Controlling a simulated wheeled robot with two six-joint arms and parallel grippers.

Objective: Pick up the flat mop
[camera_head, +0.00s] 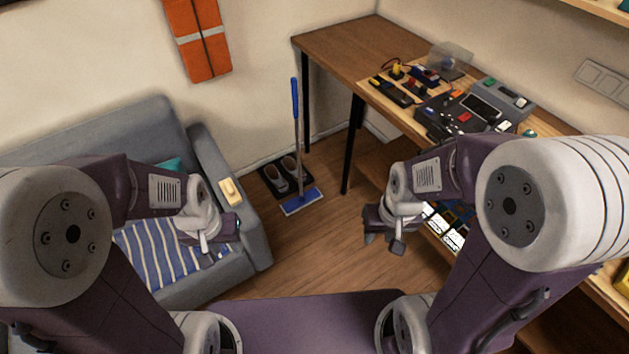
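The flat mop (297,140) stands nearly upright near the far wall, in the gap between the sofa and the desk. It has a blue grip at the top, a thin pale pole and a flat blue head (303,202) on the wooden floor. My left gripper (222,236) is in front of the sofa, well apart from the mop. My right gripper (383,240) is at the right, in front of the desk's lower shelf, also apart from the mop. Its fingers look spread and nothing shows between them. The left fingers are too small to read clearly.
A grey sofa (220,183) with a striped blanket fills the left. A pair of shoes on a dark mat (270,183) lies beside the mop head. A wooden desk (335,42) with electronics stands at the right. The floor in the middle is clear.

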